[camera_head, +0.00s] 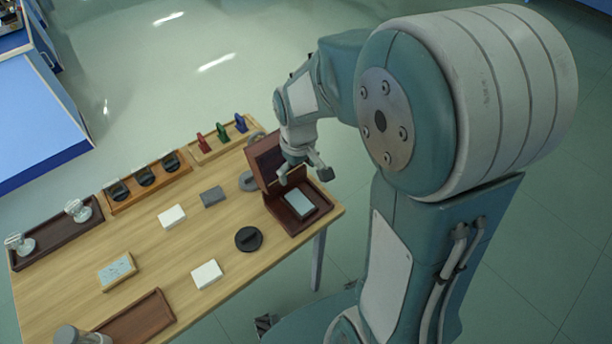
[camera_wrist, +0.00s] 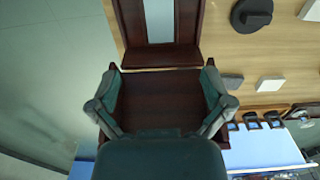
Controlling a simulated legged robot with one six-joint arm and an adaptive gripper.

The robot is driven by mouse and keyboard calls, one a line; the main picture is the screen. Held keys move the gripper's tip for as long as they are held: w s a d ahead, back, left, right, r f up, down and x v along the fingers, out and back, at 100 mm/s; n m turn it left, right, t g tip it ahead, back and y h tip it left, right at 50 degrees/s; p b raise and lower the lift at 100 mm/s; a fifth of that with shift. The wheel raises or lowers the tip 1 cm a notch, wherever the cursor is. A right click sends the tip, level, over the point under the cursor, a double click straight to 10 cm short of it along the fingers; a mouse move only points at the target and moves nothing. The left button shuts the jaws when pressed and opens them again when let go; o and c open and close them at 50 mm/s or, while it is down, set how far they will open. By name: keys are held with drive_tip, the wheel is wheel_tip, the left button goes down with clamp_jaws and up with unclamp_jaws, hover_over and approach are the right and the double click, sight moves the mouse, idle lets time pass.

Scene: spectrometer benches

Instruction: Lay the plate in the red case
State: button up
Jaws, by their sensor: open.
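The red case (camera_head: 275,205) is a dark reddish-brown box at the table's right end, with its lid (camera_head: 268,160) standing open. A pale grey-blue plate (camera_head: 299,202) lies flat inside the case. In the wrist view, part of the plate (camera_wrist: 158,20) shows at the top, within the case (camera_wrist: 190,22). My gripper (camera_head: 304,172) is open and empty above the case, close to the raised lid. In the wrist view, its fingers (camera_wrist: 160,82) are spread either side of a dark red panel, apparently the lid (camera_wrist: 160,105). I cannot tell whether they touch it.
A black round knobbed piece (camera_head: 248,239), white blocks (camera_head: 207,274) and a dark grey block (camera_head: 212,196) lie left of the case. Wooden racks line the back edge, one with black pieces (camera_head: 145,178). Bare wood lies between. The table edge is close to the case.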

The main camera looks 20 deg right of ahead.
drive_tip(key=s+r+m+t, duration=0.3)
drive_tip(key=s+r+t, duration=0.2)
drive_tip(key=s+r, duration=0.9)
wheel_tip(320, 180, up, 2)
drive_tip(key=shift+c, duration=0.3)
